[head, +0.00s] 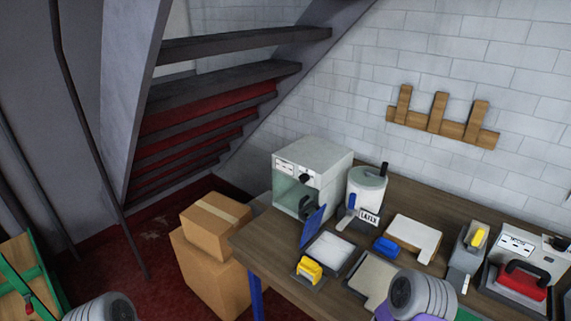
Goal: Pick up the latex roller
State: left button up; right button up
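A white pot labelled LATEX (365,188) stands on the wooden workbench (262,246) against the wall. A small blue-handled tool (347,217) is upright at the pot's front left side; it looks like the latex roller, but it is too small to be sure. Grey ribbed parts of my arms show at the bottom left and bottom right edges. No gripper fingers show on either arm, and nothing held is visible.
A grey-white machine (312,170) stands left of the pot. In front lie a pale tray (328,251), a yellow tool (309,269) and a blue block (386,247). Cardboard boxes (215,225) stand beside the bench's left end. A red-handled device (522,281) is at right.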

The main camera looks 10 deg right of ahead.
aim_at(310, 270)
jog(key=u, duration=1.35)
jog(key=i, duration=1.4)
jog(key=z, duration=2.9)
jog(key=i, duration=0.4)
jog(key=u, duration=0.05)
